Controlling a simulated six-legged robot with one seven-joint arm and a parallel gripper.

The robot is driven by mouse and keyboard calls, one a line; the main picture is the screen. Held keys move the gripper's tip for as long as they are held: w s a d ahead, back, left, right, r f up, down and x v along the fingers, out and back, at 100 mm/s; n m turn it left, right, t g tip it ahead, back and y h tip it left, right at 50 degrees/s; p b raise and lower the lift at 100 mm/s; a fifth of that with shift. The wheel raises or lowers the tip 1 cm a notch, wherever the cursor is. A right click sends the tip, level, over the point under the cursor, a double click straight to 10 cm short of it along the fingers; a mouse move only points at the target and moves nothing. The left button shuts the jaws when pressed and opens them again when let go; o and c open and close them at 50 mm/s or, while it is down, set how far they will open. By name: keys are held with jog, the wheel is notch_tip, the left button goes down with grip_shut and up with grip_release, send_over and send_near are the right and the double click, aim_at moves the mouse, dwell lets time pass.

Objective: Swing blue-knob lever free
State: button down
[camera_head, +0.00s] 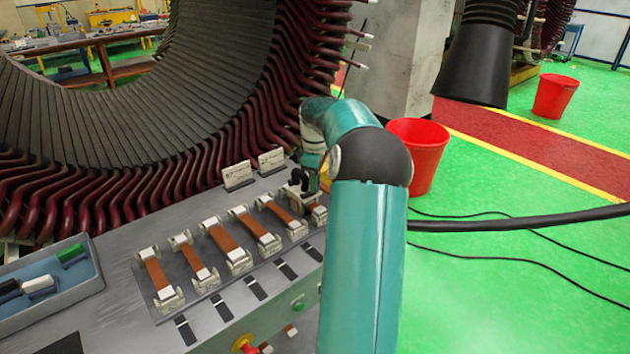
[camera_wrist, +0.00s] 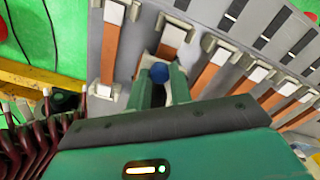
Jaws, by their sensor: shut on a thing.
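The blue knob (camera_wrist: 159,72) shows in the wrist view between the two green fingertips of my gripper (camera_wrist: 160,88). My gripper is shut on the knob. The lever under the knob is mostly hidden by the fingers, and I cannot tell its angle. A copper-coloured bar (camera_wrist: 174,37) with a pale clamp block lies just beyond the knob. In the head view my gripper (camera_head: 305,183) is down at the far right end of the row of clamped bars, and my arm hides the knob there.
Several copper bars in clamps (camera_head: 228,244) line the grey bench. Two white label cards (camera_head: 238,176) stand behind them. The large stator (camera_head: 215,120) with dark red windings rises close behind. A blue-lined tray (camera_head: 45,285) is at left. A red bucket (camera_head: 424,150) stands on the floor at right.

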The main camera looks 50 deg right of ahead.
jog(key=shift+r+m, duration=0.1)
jog(key=shift+m, duration=0.2)
jog(key=m, duration=0.1)
jog(key=s+m, duration=0.1)
jog(key=m, duration=0.1)
jog(key=shift+a+m, duration=0.3)
jog(key=shift+a, duration=0.1)
jog(key=m, duration=0.1)
jog(key=a+m, duration=0.1)
jog(key=m, duration=0.1)
jog(key=shift+s+m, duration=0.3)
jog(key=shift+s, duration=0.1)
jog(key=shift+s+a+m, duration=0.1)
jog(key=shift+a+m, duration=0.35)
jog(key=shift+m, duration=0.85)
jog(key=shift+s+a+m, duration=0.1)
jog(key=shift+a+m, duration=0.3)
jog(key=shift+m, duration=0.9)
jog(key=shift+a+m, duration=0.45)
jog(key=shift+m, duration=0.85)
jog(key=c, duration=1.3)
grip_release()
jog(key=shift+o, duration=0.2)
